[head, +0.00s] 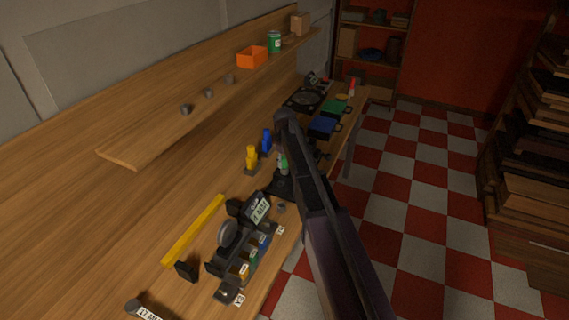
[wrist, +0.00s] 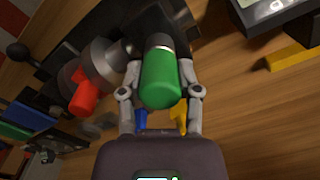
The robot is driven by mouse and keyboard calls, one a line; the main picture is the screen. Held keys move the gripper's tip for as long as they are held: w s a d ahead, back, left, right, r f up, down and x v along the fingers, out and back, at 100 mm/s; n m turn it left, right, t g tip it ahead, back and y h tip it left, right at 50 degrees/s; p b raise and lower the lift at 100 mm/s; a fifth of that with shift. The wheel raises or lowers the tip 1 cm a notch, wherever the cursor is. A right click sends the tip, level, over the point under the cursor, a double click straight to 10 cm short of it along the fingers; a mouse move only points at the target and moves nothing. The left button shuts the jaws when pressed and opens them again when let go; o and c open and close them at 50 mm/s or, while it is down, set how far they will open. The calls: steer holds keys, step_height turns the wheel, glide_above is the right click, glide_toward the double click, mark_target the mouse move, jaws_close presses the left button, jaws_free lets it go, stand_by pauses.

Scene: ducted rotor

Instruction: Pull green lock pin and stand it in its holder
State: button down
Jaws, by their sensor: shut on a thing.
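The green lock pin (wrist: 160,80) fills the middle of the wrist view, its rounded end towards the camera. My gripper (wrist: 161,82) is shut on it, one grey finger on each side. A grey and dark collar shows at the pin's far end, against a dark fixture (wrist: 120,30); I cannot tell whether the pin is still seated there. In the head view a bit of green pin (head: 283,164) shows beside my arm, which hides much of this spot. A yellow pin (head: 251,157) and a blue pin (head: 266,140) stand upright to its left. I cannot make out the green pin's holder.
A red handle (wrist: 86,98) on a grey cylinder is close left of my gripper. A scale-like display (head: 258,207), a yellow bar (head: 194,229) and a rack of coloured parts (head: 245,262) lie on the bench nearer the camera. Bare wood lies left of the pins.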

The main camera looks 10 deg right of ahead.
steer(key=shift+r+p, duration=0.5)
steer(key=shift+r, duration=0.05)
stand_by(0.6)
steer(key=shift+r+p, duration=2.05)
steer(key=shift+s, duration=0.1)
steer(key=s+a+f+b, duration=0.3)
steer(key=s+f+b, duration=0.3)
steer(key=s, duration=0.3)
steer(key=shift+f, duration=0.25)
steer(key=shift+s, duration=0.1)
steer(key=shift+b, duration=0.3)
steer(key=shift+f+b, duration=2.7)
steer(key=shift+f, duration=0.1)
steer(key=shift+f+b, duration=1.9)
